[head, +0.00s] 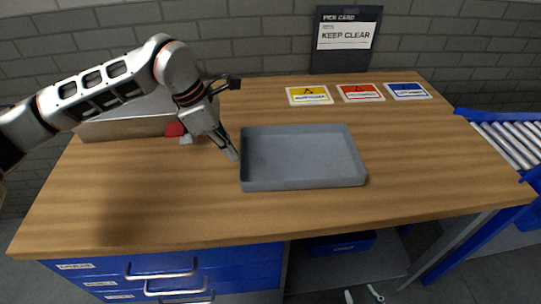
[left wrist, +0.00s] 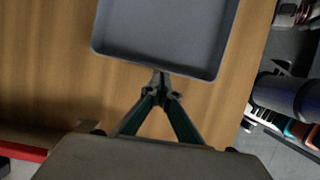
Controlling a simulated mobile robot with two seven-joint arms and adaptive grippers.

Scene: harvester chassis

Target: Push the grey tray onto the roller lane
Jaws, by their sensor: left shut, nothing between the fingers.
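The grey tray (head: 300,157) is shallow, rectangular and empty. My left gripper (head: 234,154) is shut and empty, pointing down beside the tray's left wall. In the left wrist view the fingertips (left wrist: 161,76) meet at the edge of the tray (left wrist: 168,28); I cannot tell whether they touch it. The roller lane (head: 510,141), with pale rollers and blue rails, stands beyond the bench's right edge, apart from the tray. My right gripper is not recognisable in these views.
A pale box (head: 125,127) stands at the back left, partly behind my arm. Yellow, red and blue cards (head: 361,93) lie along the back, before an upright dark sign (head: 346,40). The wooden bench top (head: 430,150) is clear between tray and lane.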

